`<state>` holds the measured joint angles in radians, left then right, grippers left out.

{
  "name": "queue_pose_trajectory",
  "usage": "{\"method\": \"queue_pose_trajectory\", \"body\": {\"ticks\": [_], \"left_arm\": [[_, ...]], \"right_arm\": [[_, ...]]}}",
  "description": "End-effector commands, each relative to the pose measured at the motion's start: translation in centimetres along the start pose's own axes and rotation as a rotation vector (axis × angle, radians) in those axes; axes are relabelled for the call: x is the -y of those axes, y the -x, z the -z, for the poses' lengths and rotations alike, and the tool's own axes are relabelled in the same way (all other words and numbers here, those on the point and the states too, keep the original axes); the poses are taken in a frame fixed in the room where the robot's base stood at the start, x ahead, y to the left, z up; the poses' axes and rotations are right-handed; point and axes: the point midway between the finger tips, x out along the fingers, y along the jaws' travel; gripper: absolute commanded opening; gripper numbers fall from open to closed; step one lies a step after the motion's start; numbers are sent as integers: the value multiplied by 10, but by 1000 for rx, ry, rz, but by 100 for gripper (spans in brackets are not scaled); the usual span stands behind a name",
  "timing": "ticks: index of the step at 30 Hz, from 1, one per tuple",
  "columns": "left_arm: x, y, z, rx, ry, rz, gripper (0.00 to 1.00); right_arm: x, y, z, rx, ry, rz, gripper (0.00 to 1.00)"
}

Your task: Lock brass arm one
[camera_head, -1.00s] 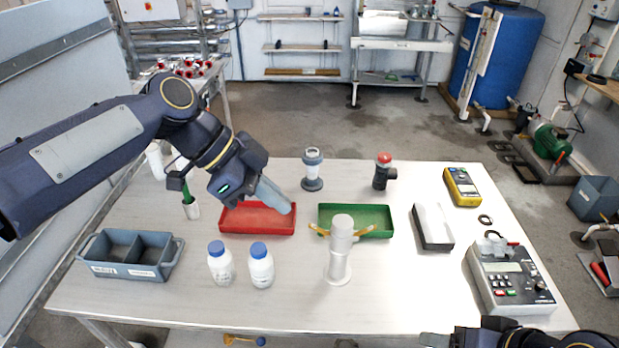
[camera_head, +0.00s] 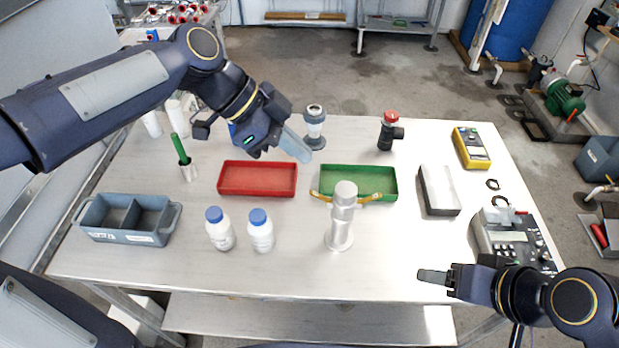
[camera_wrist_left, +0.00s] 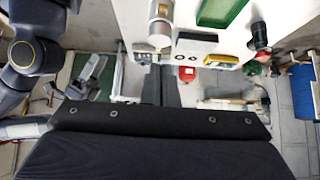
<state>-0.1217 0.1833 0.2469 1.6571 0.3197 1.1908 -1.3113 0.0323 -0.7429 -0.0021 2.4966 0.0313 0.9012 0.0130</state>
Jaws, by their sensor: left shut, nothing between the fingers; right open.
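A silver metal cylinder (camera_head: 340,230) stands upright on a round base at the front middle of the table. Two brass-coloured arms stick out near its top, a left one (camera_head: 320,196) and a right one (camera_head: 370,198). I cannot tell which is arm one or whether either is locked. The cylinder also shows at the top of the left wrist view (camera_wrist_left: 160,28). My left gripper (camera_head: 304,154) is shut and empty, above the table behind and left of the cylinder, apart from it. My right gripper (camera_head: 432,276) is open near the table's front right edge, its fingers overlapping in view.
A red tray (camera_head: 257,192) and a green tray (camera_head: 386,184) lie behind the cylinder. Two white bottles with blue caps (camera_head: 220,236) stand to its left. A white-topped box (camera_head: 439,190), a yellow meter (camera_head: 471,148) and a grey instrument (camera_head: 512,238) are at right.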

Motion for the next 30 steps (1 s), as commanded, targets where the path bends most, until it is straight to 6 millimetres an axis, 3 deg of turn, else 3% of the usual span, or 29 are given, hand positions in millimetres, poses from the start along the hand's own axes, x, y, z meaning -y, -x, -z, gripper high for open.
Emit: {"method": "queue_pose_trajectory", "body": {"ticks": [9,12,18,30], "left_arm": [[-1,-69,0,2,-1,-6,0],[0,-69,-18,2,6,-1,0],[0,-74,-36,1,2,-1,0],[0,-75,-39,0,1,0,0]], "right_arm": [[3,7,3,0,0,0,62],[4,8,4,0,0,0,62],[5,10,5,0,0,0,62],[4,10,5,0,0,0,62]]}}
